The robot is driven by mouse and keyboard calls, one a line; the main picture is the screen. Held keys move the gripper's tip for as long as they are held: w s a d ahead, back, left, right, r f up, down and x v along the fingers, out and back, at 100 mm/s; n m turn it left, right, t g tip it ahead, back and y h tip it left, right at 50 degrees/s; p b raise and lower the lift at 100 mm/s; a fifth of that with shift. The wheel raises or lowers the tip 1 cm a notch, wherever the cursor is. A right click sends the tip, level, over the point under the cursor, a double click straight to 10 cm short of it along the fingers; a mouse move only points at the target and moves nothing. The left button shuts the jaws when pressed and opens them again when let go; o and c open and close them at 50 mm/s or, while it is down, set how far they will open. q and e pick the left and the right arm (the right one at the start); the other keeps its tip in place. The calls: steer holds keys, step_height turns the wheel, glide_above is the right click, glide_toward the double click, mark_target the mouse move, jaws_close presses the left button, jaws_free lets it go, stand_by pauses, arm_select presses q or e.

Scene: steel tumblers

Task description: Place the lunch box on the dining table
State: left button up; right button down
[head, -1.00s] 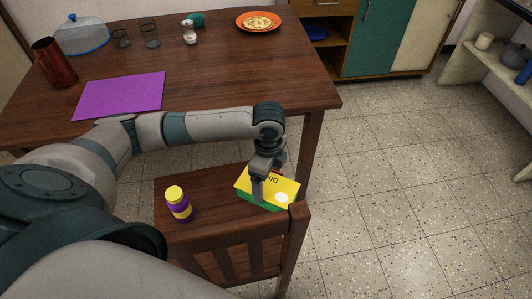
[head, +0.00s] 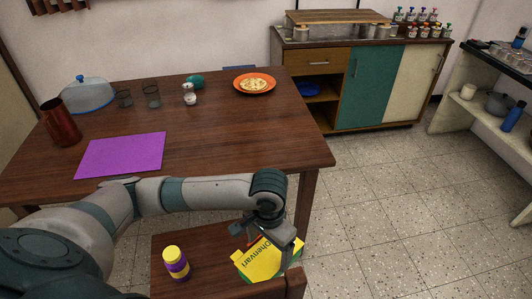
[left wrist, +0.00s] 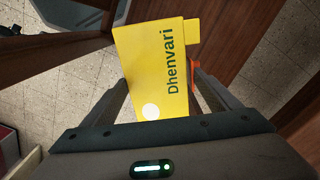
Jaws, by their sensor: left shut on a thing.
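The lunch box (head: 262,266) is a yellow box with green edges and the word "Dhenvari", low in the head view over the right end of the wooden chair. My left gripper (head: 270,246) is shut on it. The left wrist view shows the box (left wrist: 155,70) between the two fingers. The box looks tilted in the head view; whether it still touches the chair I cannot tell. The dining table (head: 225,150) is dark brown wood, behind and above the chair, and my left arm reaches across its near edge. My right gripper is out of view.
On the table are a purple mat (head: 120,155), a red-brown jug (head: 61,123), a covered dish (head: 88,95), glasses (head: 151,97), a shaker (head: 189,94) and an orange plate (head: 254,84). Its right front area is clear. A purple-and-yellow jar (head: 175,264) stands on the chair seat (head: 212,262).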

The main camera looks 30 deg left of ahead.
arm_select(q)
steer(key=n, duration=0.1)
steer(key=s+r+n, duration=0.1)
steer(key=n, duration=0.1)
steer(key=shift+d+r+p, duration=0.15)
steer(key=shift+d+p, duration=0.15)
steer(key=shift+d, duration=0.05)
steer(key=shift+r, duration=0.1)
